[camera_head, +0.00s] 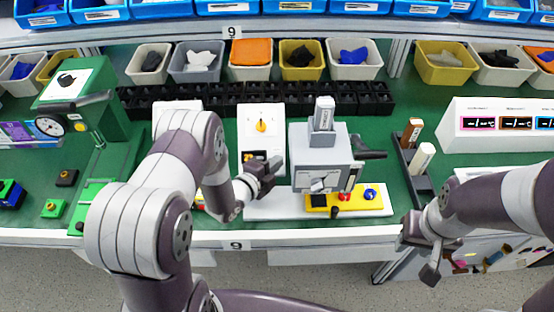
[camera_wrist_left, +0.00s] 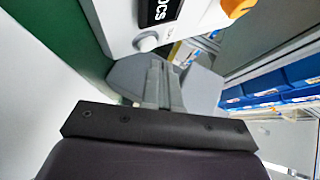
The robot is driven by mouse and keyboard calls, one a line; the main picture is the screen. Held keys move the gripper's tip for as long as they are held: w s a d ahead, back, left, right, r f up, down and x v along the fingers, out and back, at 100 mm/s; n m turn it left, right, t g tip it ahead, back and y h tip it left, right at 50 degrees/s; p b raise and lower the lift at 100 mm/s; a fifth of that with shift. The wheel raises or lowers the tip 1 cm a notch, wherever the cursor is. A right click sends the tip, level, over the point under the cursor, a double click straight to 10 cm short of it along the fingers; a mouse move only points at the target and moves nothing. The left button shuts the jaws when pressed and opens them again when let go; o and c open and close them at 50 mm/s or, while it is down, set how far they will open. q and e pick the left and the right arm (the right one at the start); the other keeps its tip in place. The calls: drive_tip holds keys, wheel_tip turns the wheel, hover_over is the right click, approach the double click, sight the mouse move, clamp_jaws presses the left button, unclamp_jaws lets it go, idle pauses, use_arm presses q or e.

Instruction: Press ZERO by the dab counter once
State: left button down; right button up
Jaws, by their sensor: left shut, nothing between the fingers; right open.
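A white upright panel (camera_head: 262,140) stands behind my left gripper in the head view, with an orange rotary knob (camera_head: 261,126). In the left wrist view, it shows a black display (camera_wrist_left: 158,12) with white characters, partly cut off. A round grey button (camera_wrist_left: 145,42) sits beside the display; no ZERO label is readable. My left gripper (camera_head: 272,167) is shut and empty, in front of the panel's lower part. Its fingers (camera_wrist_left: 160,70) point toward the button; I cannot tell whether they touch it. My right gripper (camera_head: 432,258) is open and empty, low at the bench's front right.
A grey machine (camera_head: 320,160) on a white base stands right of my left gripper. A yellow plate (camera_head: 345,200) with small knobs lies before it. A green press (camera_head: 85,110) is at the left. Bins and black trays (camera_head: 350,98) line the back.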

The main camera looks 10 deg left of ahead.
use_arm(q)
drive_tip(key=shift+w+a+f+b, duration=0.1)
drive_tip(key=shift+w+f+b, duration=0.2)
drive_tip(key=shift+b, duration=0.1)
drive_tip(key=shift+w+a+f+b, duration=0.1)
drive_tip(key=shift+w+f+b, duration=0.1)
drive_tip(key=shift+f+b, duration=0.2)
idle(0.8)
drive_tip(key=shift+r, duration=0.15)
drive_tip(key=shift+s+r+p, duration=0.2)
drive_tip(key=shift+r+p, duration=0.15)
drive_tip(key=shift+p, duration=0.1)
drive_tip(key=shift+s+d+r, duration=0.2)
drive_tip(key=shift+s, duration=0.1)
drive_tip(key=shift+r+p, duration=0.1)
drive_tip(key=shift+p, duration=0.2)
